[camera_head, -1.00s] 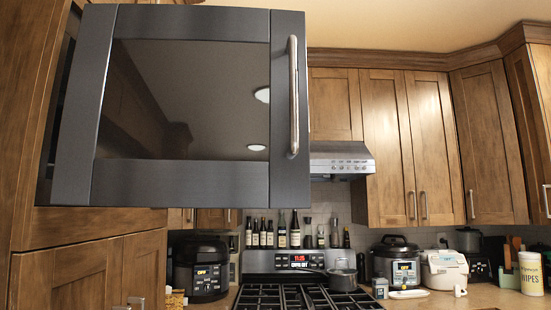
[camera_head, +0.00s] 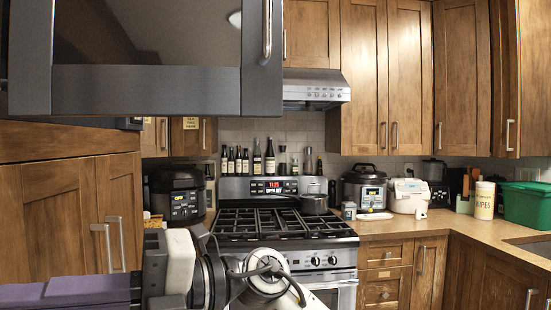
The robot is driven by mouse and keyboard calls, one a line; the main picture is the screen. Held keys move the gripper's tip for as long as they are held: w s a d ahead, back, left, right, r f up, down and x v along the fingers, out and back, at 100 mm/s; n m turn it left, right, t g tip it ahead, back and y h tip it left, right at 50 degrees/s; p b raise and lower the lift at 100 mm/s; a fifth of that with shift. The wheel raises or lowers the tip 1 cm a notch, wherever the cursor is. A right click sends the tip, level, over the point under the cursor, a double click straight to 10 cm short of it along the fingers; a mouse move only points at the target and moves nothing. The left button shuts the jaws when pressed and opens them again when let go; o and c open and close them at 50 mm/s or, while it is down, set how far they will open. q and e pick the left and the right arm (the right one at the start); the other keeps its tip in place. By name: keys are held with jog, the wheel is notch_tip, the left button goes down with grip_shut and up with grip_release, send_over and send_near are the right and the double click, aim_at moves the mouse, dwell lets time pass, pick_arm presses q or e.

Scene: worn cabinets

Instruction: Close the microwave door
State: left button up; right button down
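The microwave door (camera_head: 255,60) hangs open at the upper left, a dark grey frame around a dark glass panel. Its upper part is cut off by the top of the picture. The door's vertical metal handle (camera_head: 267,30) is on its right side. My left arm comes in along the bottom left, below the door and apart from it in the picture. Its wrist, with grey and white parts and cables, is in front of the stove. I cannot make out the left gripper's fingers. My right gripper is not in view.
A stove (camera_head: 290,222) with a pot (camera_head: 314,204) stands under a range hood (camera_head: 314,89). Wooden cabinets (camera_head: 70,215) with bar handles are below the door at left. Cookers and a green box (camera_head: 526,206) line the counter (camera_head: 440,222).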

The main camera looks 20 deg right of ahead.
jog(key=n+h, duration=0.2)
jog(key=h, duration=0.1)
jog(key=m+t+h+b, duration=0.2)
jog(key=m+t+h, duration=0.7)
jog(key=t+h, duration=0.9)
send_near(272, 91)
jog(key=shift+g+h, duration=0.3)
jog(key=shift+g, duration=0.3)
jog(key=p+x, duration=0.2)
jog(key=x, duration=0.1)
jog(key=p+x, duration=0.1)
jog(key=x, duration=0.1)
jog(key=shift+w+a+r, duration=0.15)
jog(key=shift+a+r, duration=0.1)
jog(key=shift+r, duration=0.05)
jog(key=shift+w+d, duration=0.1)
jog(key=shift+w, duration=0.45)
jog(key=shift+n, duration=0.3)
